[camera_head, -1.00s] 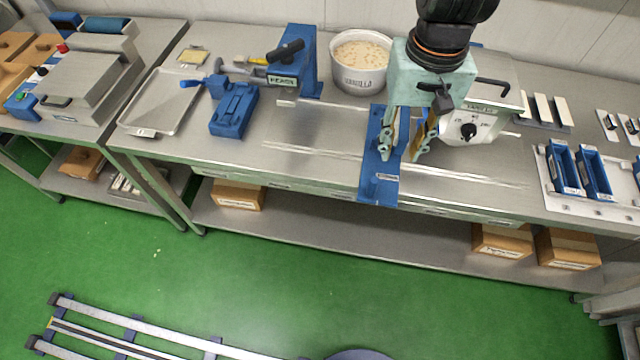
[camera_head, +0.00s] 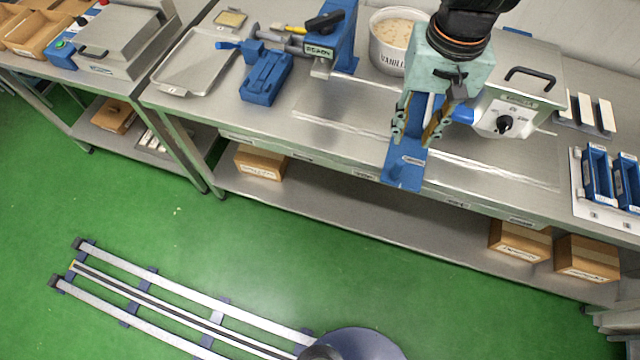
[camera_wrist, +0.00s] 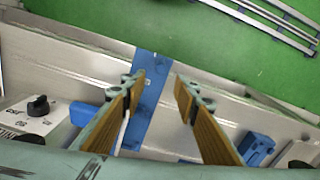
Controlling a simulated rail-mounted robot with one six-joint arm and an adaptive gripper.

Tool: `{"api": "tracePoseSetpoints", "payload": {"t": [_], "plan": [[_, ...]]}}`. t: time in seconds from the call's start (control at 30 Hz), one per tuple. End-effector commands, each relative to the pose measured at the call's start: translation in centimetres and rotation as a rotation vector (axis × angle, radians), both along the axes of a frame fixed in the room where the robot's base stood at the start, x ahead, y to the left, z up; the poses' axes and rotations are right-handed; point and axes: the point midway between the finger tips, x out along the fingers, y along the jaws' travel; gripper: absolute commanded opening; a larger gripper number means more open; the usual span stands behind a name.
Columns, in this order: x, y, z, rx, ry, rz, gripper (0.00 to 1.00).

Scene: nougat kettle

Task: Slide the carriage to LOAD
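A long blue plate (camera_head: 403,172) lies across the two silver rails on the steel bench and reaches past its front edge in the head view. I take it to be the carriage. It also shows behind the fingers in the wrist view (camera_wrist: 148,110). My gripper (camera_head: 418,138) points down over this plate, its middle part hidden by the gripper. In the wrist view my gripper (camera_wrist: 160,78) has its two tan-padded fingers apart, with nothing clearly held between them. I cannot tell whether they touch the plate. No LOAD label is legible.
A white VANILLA tub (camera_head: 390,50) stands behind. A grey box with a knob (camera_head: 504,124) is right of my gripper. A blue press labelled READY (camera_head: 335,30) and a blue block (camera_head: 265,80) are left. The bench between block and plate is mostly clear.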

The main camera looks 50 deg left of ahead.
Motion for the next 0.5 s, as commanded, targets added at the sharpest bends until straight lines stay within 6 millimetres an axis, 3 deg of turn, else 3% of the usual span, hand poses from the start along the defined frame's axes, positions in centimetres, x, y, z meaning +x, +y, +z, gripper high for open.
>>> {"api": "tracePoseSetpoints", "payload": {"t": [0.5], "plan": [[-0.3,0.1,-5.2,-0.004,0.004,0.005,0.28]]}}
